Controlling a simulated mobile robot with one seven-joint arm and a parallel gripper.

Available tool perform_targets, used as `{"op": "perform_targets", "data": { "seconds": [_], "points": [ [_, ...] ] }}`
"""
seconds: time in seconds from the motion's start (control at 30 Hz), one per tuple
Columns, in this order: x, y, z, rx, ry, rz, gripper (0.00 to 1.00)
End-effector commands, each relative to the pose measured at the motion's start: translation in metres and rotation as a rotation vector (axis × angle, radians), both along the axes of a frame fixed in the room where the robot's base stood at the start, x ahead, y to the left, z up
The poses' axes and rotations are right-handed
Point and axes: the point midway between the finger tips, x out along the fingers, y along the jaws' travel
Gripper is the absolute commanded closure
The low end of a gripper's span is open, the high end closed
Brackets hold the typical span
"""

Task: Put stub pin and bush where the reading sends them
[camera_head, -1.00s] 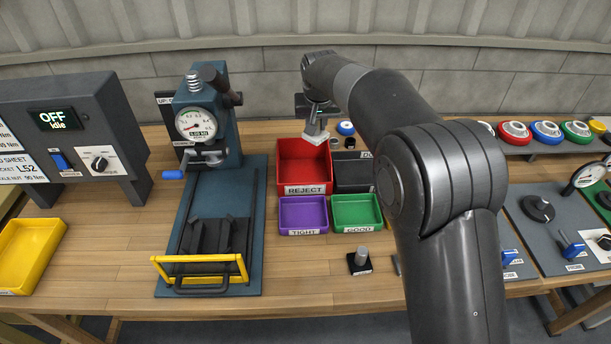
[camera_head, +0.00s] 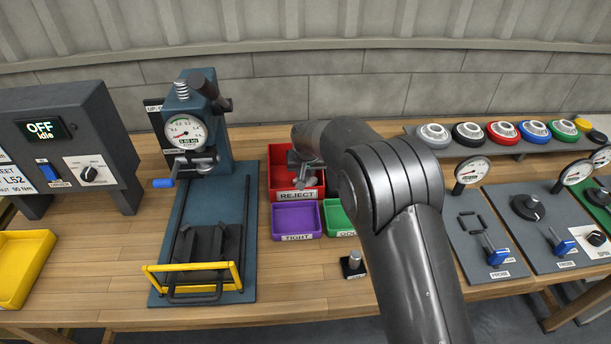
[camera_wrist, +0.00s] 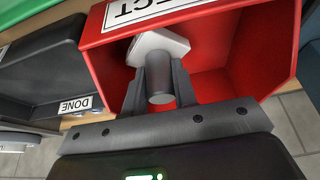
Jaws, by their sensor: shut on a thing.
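My gripper (camera_wrist: 153,88) is shut on a grey pin with a pale, flat, angular bush at its end; I take this to be the stub pin and bush (camera_wrist: 160,45). In the wrist view the piece is inside the mouth of the red REJECT bin (camera_wrist: 268,45); whether it touches the floor I cannot tell. In the head view my gripper (camera_head: 303,165) is low over the same red bin (camera_head: 283,152), partly hidden by my arm. The purple TIGHT tray (camera_head: 296,219) and green GOOD tray (camera_head: 338,216) stand in front, both empty where visible.
The black DONE bin (camera_wrist: 40,70) is beside the red bin. A press (camera_head: 190,130) with dial and yellow guard (camera_head: 195,268) stands left. A small pin on a black base (camera_head: 353,264) sits in front of the trays. The panel (camera_head: 45,135) reads OFF, idle.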

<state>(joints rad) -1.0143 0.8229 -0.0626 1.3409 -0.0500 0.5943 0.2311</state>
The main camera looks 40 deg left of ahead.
Motion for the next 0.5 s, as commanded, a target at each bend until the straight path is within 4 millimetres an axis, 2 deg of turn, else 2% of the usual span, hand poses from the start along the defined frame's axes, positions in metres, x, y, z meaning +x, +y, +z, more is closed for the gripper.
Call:
{"op": "perform_targets", "data": {
  "seconds": [0.13,0.5],
  "points": [
    [0.000,0.001,-0.017,0.002,-0.002,0.000,1.00],
    [0.001,0.001,-0.021,0.002,-0.002,0.000,1.00]
  ]
}}
